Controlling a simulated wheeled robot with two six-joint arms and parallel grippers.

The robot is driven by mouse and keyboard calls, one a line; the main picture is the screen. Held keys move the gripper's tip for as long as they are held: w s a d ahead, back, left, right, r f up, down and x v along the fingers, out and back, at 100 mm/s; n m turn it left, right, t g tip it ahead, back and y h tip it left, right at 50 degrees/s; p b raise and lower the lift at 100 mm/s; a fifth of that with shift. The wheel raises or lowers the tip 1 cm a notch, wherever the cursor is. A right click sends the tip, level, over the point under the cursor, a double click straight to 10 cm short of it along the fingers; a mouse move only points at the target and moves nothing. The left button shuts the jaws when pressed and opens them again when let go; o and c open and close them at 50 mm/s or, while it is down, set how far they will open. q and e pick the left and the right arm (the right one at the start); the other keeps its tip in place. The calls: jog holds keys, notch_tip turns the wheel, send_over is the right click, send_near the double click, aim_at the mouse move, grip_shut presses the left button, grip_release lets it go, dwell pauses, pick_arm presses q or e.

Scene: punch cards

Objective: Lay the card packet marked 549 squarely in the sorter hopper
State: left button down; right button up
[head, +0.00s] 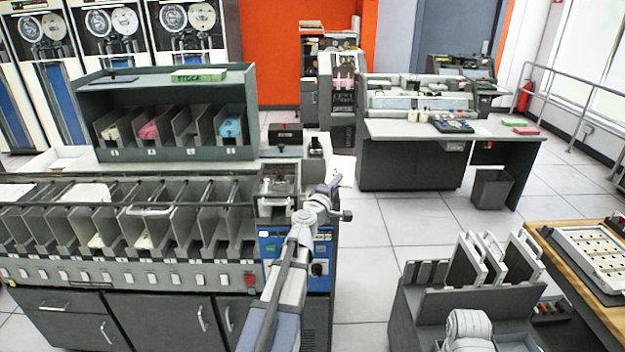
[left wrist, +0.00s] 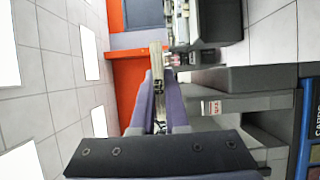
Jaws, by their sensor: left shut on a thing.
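My left gripper (head: 327,202) reaches in from the bottom centre, raised just right of the sorter's end. In the left wrist view, its two purple fingers (left wrist: 159,84) are shut on a thin cream card packet (left wrist: 157,55), held edge-on to the camera. No number can be read on it. In the head view the packet is hardly visible at the gripper. The sorter hopper (head: 280,180) appears to be the metal bay on top of the sorter's right end, above the blue control panel (head: 284,245). The gripper is to its right and apart from it. My right gripper is not in view.
The sorter's row of grey pockets (head: 150,225) runs left, some holding cards. A green shelf (head: 165,110) with several card bins stands behind. A grey rack (head: 470,290) and a wooden table (head: 575,270) are at lower right. Tiled floor (head: 400,225) lies between.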

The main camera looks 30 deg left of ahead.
pick_arm(q)
jog(key=a+n+y, duration=0.2)
jog(key=a+y, duration=0.1)
jog(key=a, duration=0.5)
jog(key=shift+s+a+f+g+y, duration=0.2)
jog(key=shift+a+g+y, duration=0.1)
jog(key=shift+g, duration=0.1)
jog(key=shift+d+f+b, duration=0.1)
jog(key=shift+f+b, duration=0.05)
jog(key=shift+b, duration=0.15)
jog(key=shift+f+b, duration=1.4)
jog(key=shift+f, duration=0.1)
notch_tip(320, 180, down, 9)
jog(key=b, duration=0.9)
